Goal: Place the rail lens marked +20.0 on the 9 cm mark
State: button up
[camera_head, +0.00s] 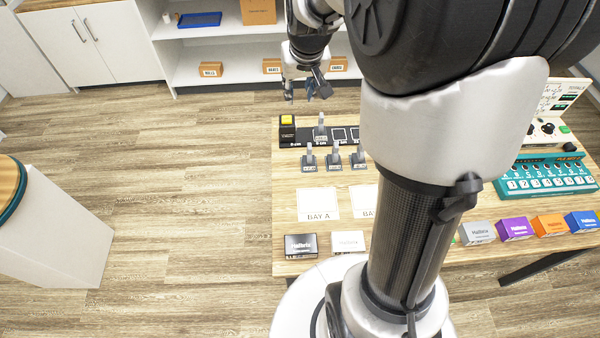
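My gripper (304,93) hangs beyond the table's far edge, above and apart from the rail. Its fingers look spread, with a gap between them and no lens visible there. The dark rail (301,136) lies along the table's far left, partly hidden by my arm. One grey lens (320,130) stands upright on it. Three similar grey lenses stand in a row in front of the rail: left (309,158), middle (334,156) and right (358,157). Their markings are too small to read, so I cannot tell which is +20.0. The 9 cm mark is not legible.
A yellow-topped black box (287,128) stands at the rail's left end. A white BAY A card (318,203) and a black box (300,245) lie nearer. A teal panel (545,175) and coloured boxes (513,229) are at right. My arm hides the table's middle.

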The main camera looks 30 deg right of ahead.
jog(key=s+a+r+n, duration=0.2)
jog(key=s+a+r, duration=0.5)
jog(key=s+a, duration=0.4)
jog(key=s+a+f+n+y, duration=0.1)
jog(key=s+a, duration=0.2)
jog(key=s, duration=1.2)
jog(key=shift+a+f, duration=0.2)
jog(key=shift+a, duration=0.15)
jog(key=shift+d, duration=0.1)
